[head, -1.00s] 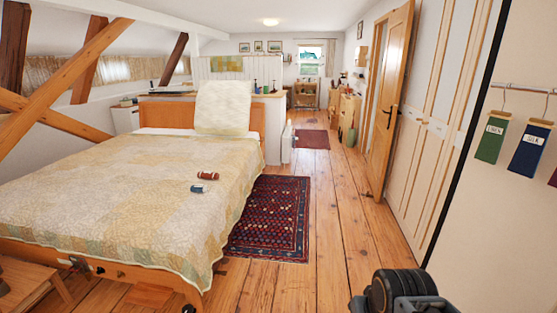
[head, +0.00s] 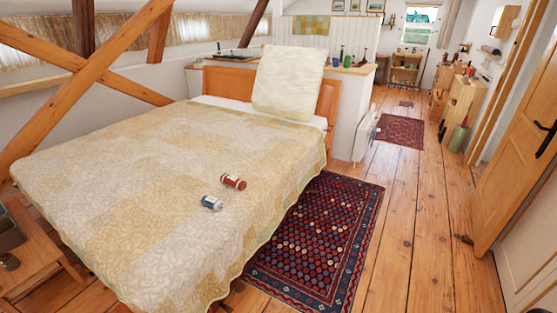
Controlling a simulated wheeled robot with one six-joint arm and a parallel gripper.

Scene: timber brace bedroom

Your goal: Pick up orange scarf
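No plainly orange scarf shows. Two small rolled bundles lie on the bed, close together near its right side. One is a red-brown roll with a pale band (head: 233,181); it is the nearest in colour to orange, but I cannot tell if it is a scarf. The other is a blue-grey roll with pale parts (head: 211,203), just in front of it and to the left. Both rest on the patterned cream and yellow bedspread (head: 130,190). My gripper is not in view.
A patterned dark red rug (head: 320,240) lies right of the bed, with clear wooden floor (head: 420,240) beyond it. An open wooden door (head: 520,150) stands at the right. A low wooden table (head: 35,250) is at the left. A pale pillow (head: 288,85) leans at the headboard.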

